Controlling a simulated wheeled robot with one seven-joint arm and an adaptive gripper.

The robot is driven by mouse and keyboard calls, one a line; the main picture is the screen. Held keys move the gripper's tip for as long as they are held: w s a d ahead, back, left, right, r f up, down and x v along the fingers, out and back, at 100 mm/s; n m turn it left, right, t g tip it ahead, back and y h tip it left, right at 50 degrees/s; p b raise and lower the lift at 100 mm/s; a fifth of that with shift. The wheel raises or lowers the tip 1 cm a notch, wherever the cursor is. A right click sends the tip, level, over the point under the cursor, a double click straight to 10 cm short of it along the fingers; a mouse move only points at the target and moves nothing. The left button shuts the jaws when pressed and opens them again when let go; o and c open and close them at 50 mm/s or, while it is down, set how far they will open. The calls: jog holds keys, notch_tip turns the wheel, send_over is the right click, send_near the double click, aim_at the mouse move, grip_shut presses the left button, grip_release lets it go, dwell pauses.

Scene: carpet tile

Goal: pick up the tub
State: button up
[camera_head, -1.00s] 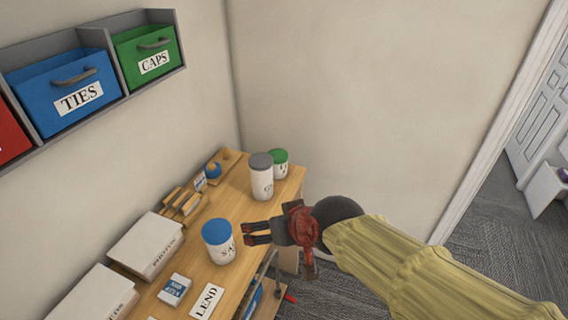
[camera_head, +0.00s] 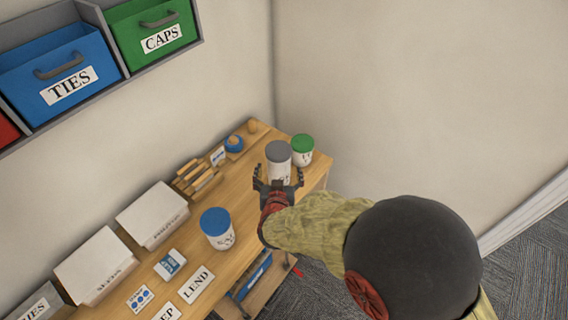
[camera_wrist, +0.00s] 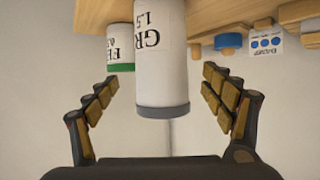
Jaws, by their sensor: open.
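A white tub with a grey lid (camera_head: 279,151) stands on the wooden table near its far right corner. Its lettering shows in the wrist view, where the grey-lidded tub (camera_wrist: 160,55) hangs upside down in the picture. My gripper (camera_head: 279,177) is open, with its fingers spread to either side of this tub in the head view. In the wrist view my gripper (camera_wrist: 160,82) has the tub between its fingers, with gaps on both sides. A green-lidded tub (camera_head: 302,149) stands just behind to the right. A blue-lidded tub (camera_head: 217,232) stands nearer, to the left.
White boxes (camera_head: 152,216) line the wall side of the table. A wooden rack (camera_head: 197,179) and a blue round item (camera_head: 234,143) stand farther back. A LEND card (camera_head: 196,284) lies in front. Blue and green bins (camera_head: 152,36) sit on the wall shelf.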

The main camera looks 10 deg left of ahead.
jog(key=x, duration=0.3)
jog(key=r+b+x, duration=0.1)
jog(key=x, duration=0.1)
jog(key=shift+w+a+f, duration=0.15)
jog(key=shift+w+a, duration=0.1)
jog(key=shift+w, duration=0.2)
jog(key=shift+c, duration=1.3)
jog(key=c, duration=1.9)
jog(key=shift+w+a+r, duration=0.1)
jog(key=shift+r, duration=0.15)
